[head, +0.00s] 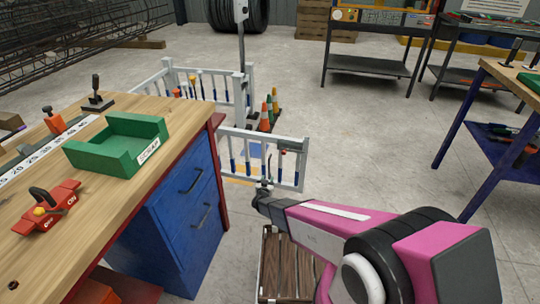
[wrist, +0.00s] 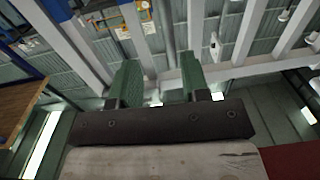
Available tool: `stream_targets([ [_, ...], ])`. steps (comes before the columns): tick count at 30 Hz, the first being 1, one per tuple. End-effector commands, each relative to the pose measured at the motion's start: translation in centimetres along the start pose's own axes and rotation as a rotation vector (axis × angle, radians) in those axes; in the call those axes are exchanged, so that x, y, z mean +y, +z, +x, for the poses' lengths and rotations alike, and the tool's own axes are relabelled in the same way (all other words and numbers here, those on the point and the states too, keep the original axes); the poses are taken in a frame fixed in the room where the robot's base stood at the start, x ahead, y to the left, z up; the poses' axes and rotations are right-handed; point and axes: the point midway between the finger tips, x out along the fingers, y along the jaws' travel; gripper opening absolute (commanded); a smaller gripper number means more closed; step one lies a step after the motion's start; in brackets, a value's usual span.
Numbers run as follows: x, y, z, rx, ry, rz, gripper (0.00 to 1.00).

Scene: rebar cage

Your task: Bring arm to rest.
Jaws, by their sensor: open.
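My pink and black arm (head: 335,225) reaches up from the lower right in the head view, bent, in front of the workbench's right side. Its far end is small there, and the fingers cannot be made out clearly. In the wrist view my gripper (wrist: 160,62) shows two green fingers standing apart with nothing between them. The wrist camera looks up past them to the roof beams and wall.
A wooden workbench (head: 105,225) with a green scrap tray (head: 105,155) and a red tool (head: 48,207) stands at left. A white fence (head: 265,160) and traffic cones (head: 265,115) stand beyond my arm. A slatted wooden crate (head: 285,265) is below it. Floor at centre right is clear.

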Motion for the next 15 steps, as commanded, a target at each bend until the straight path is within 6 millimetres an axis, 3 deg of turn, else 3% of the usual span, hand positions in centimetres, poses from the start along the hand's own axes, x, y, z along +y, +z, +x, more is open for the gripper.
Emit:
stream_targets([
  [7,0.3,-1.4,0.3,-0.032,-0.033,0.009,0.42],
  [15,2.3,-7.4,1.1,-0.248,-0.207,0.035,0.42],
])
